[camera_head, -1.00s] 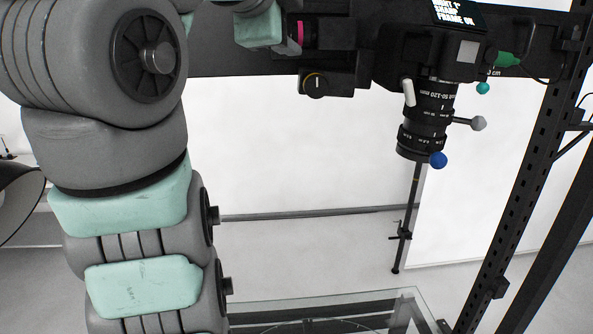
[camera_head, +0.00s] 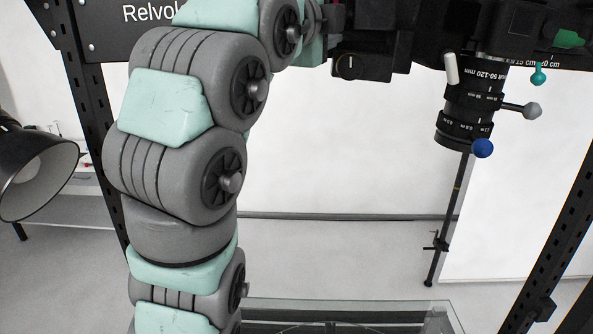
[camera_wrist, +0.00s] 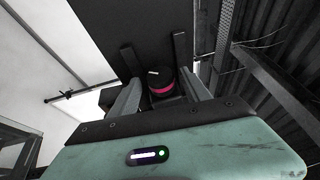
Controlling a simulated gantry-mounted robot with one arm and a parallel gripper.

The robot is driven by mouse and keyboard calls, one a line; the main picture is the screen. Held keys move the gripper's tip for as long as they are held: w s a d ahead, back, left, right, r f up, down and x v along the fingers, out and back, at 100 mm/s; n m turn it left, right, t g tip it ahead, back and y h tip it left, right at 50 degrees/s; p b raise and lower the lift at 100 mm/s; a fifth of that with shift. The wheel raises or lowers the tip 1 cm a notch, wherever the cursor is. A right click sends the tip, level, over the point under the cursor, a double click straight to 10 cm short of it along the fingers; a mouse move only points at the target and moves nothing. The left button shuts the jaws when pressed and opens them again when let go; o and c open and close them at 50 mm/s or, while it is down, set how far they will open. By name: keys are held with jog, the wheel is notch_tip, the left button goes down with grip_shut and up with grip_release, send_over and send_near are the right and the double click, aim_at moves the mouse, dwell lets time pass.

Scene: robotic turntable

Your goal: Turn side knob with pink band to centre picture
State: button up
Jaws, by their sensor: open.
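The side knob with the pink band (camera_wrist: 160,84) shows in the wrist view as a dark round knob with a pink ring and a short white mark on top. My gripper (camera_wrist: 154,55) is open. Its two fingers stand left and right of the knob in the picture; I cannot tell contact or exact depth. In the head view, my arm reaches up to the top edge, where the gripper and this knob are mostly cut off or hidden. The camera lens (camera_head: 470,105) hangs at the upper right.
Blue (camera_head: 482,148), grey (camera_head: 532,111) and teal (camera_head: 538,76) knobs stick out near the lens. A lamp (camera_head: 40,175) stands at left. A dark upright (camera_head: 570,215) is at right.

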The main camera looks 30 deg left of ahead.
jog(key=shift+r+m+t+p, duration=0.15)
jog(key=shift+m+t+p, duration=0.2)
jog(key=shift+p, duration=0.45)
jog(key=shift+t+p, duration=0.45)
jog(key=shift+p, duration=0.65)
jog(key=f+b+v, duration=0.1)
jog(key=b+v, duration=0.5)
jog(key=v, duration=0.5)
jog(key=w+a+f+n+t+y+p, duration=0.2)
jog(key=w+a+f+n+y, duration=0.7)
jog(key=n, duration=0.5)
jog(key=d+f+n+y, duration=0.2)
jog(key=f+n, duration=0.3)
jog(key=f, duration=0.4)
jog(key=s+d+f+n+g+y+p, duration=0.1)
jog(key=f+n+y, duration=0.3)
jog(key=f, duration=0.5)
jog(key=shift+s+d+f+n+y, duration=0.2)
jog(key=shift+d+n+y, duration=0.15)
jog(key=shift+d, duration=0.25)
jog(key=shift+r, duration=0.15)
